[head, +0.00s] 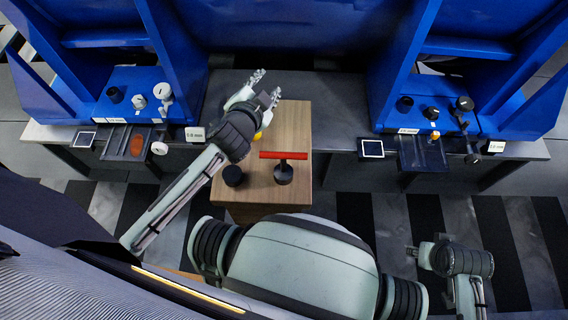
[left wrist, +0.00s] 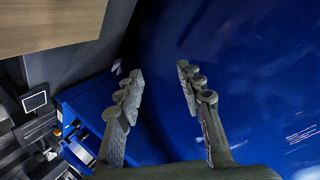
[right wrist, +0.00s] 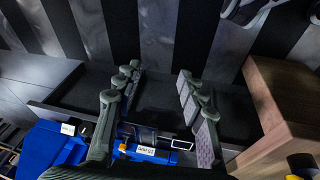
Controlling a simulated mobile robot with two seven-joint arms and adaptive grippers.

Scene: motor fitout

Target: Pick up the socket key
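The socket key (head: 283,156) looks like a T-shaped tool with a red crossbar and a dark base, standing on the wooden cabinet top (head: 299,120). My left gripper (head: 266,87) is over the far left part of the cabinet, beyond the key and apart from it. Its fingers are spread and empty, also in the left wrist view (left wrist: 157,85). My right gripper (head: 414,252) is low at the right, away from the cabinet. Its fingers are spread and empty in the right wrist view (right wrist: 160,85). The key does not show in the left wrist view.
A black round piece (head: 233,176) stands left of the key. A yellow piece (head: 258,135) is partly hidden by my left arm. Blue stations (head: 130,80) (head: 440,90) with knobs and small trays stand at both sides. Striped floor is clear at the right.

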